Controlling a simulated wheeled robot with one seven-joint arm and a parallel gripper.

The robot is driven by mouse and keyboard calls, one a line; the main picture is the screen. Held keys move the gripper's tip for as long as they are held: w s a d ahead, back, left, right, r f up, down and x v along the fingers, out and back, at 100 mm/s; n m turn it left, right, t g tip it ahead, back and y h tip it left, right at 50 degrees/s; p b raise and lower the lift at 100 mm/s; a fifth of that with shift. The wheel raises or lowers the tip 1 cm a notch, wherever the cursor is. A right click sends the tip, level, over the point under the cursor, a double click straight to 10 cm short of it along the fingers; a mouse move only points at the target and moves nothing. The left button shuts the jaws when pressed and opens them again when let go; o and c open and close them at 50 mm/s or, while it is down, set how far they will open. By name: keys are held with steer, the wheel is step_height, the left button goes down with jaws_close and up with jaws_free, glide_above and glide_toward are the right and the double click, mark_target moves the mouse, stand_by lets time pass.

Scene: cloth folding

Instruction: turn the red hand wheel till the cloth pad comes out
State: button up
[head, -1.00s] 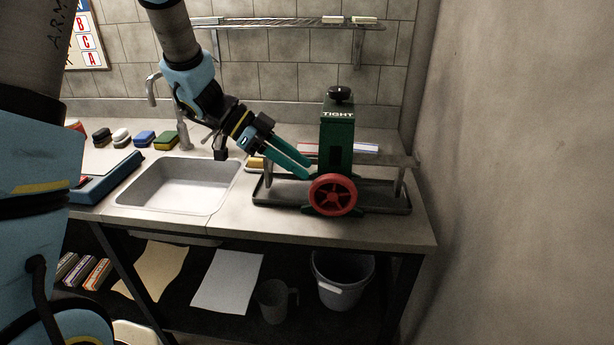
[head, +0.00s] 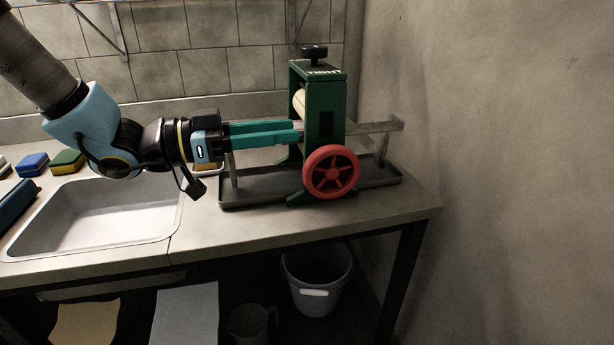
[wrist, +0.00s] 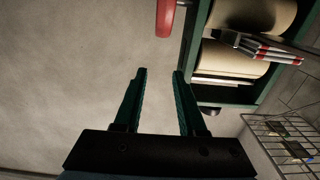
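The red hand wheel (head: 331,172) is on the front of the green wringer (head: 325,110), which is marked TIGHT and has a black knob on top. My gripper (head: 299,132) lies level, its teal fingers pointing right at the wringer's left side, above and left of the wheel. In the wrist view the fingers (wrist: 161,71) are apart with nothing between them. The wheel's red rim (wrist: 165,18) shows beyond the tips, apart from them. Cream rollers (wrist: 238,58) show inside the frame. I cannot make out the cloth pad for sure.
The wringer stands in a dark tray (head: 270,190) on the counter, with a grey board (head: 375,128) out to its right. A sink (head: 100,215) is at left. A bucket (head: 318,280) stands below. A bare wall (head: 500,150) is close on the right.

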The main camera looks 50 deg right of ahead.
mark_target(303, 169)
step_height(303, 169, down, 7)
steer(key=shift+f, duration=0.1)
steer(key=x, duration=0.7)
steer(key=shift+s+d+f+p, duration=0.15)
steer(key=shift+d+f+p, duration=0.1)
steer(key=shift+p, duration=0.1)
jaws_close()
